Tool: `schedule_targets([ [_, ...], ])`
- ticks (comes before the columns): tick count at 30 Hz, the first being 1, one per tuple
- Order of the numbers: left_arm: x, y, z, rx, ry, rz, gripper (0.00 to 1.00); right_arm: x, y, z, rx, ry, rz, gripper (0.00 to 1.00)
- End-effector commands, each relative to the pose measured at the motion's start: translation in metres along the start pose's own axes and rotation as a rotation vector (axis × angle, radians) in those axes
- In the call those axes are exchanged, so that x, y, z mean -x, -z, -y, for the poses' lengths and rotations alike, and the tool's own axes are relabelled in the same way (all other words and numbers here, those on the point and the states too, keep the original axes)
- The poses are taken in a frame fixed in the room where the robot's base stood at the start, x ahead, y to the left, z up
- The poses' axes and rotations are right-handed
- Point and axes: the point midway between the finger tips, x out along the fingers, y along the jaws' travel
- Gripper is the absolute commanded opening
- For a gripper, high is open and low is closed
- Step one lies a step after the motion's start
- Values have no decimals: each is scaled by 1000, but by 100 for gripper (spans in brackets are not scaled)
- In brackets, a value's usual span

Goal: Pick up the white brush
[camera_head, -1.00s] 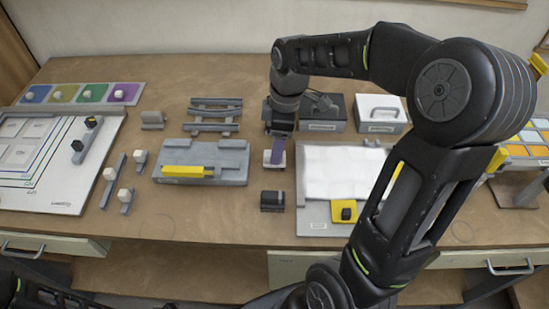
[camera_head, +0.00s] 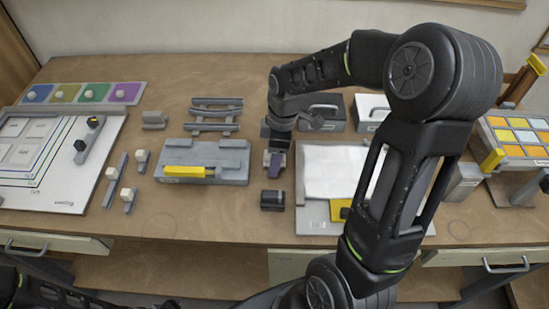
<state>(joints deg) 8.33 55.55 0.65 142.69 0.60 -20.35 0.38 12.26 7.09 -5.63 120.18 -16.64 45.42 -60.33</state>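My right gripper (camera_head: 275,160) comes in from the right and points down over the middle of the table, just behind a small dark block (camera_head: 272,200). A small whitish and purple part shows at its tip; I cannot tell whether this is finger or held object, nor whether the fingers are shut. No brush is clearly recognizable. Small grey pieces with white tops lie at the left: one (camera_head: 112,174), a second (camera_head: 141,156) and a third (camera_head: 127,195). My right gripper is well to the right of them. My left gripper is out of view.
A grey block with a yellow bar (camera_head: 188,171) lies left of my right gripper. A white sheet (camera_head: 325,170) lies to the right. A grey slatted rack (camera_head: 216,113) and dark box (camera_head: 322,113) stand behind. A white board (camera_head: 60,190) lies far left.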

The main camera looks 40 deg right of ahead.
Motion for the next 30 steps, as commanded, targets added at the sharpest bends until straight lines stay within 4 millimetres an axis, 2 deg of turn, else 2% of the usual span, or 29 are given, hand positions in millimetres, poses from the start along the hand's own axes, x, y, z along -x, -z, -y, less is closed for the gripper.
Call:
schedule_targets([
  [8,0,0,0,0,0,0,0,0,0,0,0,0,0,64],
  [30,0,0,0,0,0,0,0,0,0,0,0,0,0,4],
])
